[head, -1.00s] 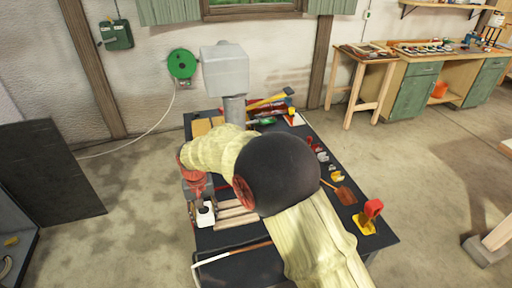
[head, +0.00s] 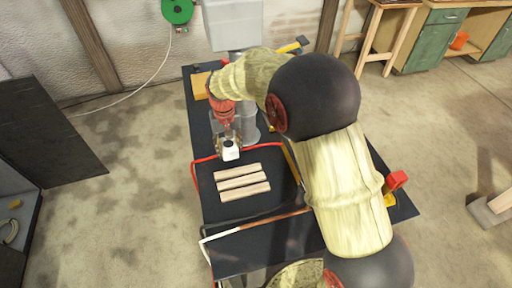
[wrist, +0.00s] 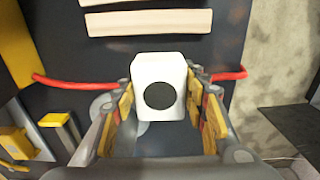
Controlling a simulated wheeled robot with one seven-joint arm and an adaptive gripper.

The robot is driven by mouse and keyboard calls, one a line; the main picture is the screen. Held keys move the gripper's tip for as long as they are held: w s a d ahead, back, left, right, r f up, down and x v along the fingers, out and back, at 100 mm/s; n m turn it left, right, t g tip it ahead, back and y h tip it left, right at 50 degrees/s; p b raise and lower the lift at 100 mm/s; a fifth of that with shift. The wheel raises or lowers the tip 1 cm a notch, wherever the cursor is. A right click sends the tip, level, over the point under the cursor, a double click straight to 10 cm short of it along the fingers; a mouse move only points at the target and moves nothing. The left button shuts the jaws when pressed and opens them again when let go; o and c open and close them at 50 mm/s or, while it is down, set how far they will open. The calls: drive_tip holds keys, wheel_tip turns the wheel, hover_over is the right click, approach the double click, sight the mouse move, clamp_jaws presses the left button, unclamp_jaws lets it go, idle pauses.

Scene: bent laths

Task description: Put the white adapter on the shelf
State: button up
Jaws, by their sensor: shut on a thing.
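The white adapter (head: 230,152), a small white block with a dark round spot, is held in my gripper (head: 228,146) over the black table (head: 225,180). In the wrist view the adapter (wrist: 160,84) sits between the two fingers of my gripper (wrist: 160,100), with its round spot facing the camera. The fingers press on its sides. Whether it touches the table surface is hard to tell. I cannot say for sure which thing is the shelf; a dark open unit (head: 35,215) with yellow items stands at the lower left.
Three pale laths (head: 242,182) lie side by side on the table close to the adapter. A dark panel (head: 45,140) lies at the left. Bare floor separates table and unit.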

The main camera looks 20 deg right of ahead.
drive_tip(key=b, duration=0.2)
hover_over(255, 154)
drive_tip(key=shift+a, duration=0.25)
drive_tip(key=f+b, duration=0.1)
drive_tip(key=f, duration=0.1)
drive_tip(key=f+b, duration=0.1)
drive_tip(key=shift+d+f, duration=0.2)
drive_tip(key=shift+f, duration=0.15)
drive_tip(key=shift+r, duration=0.15)
drive_tip(key=o, duration=1.2)
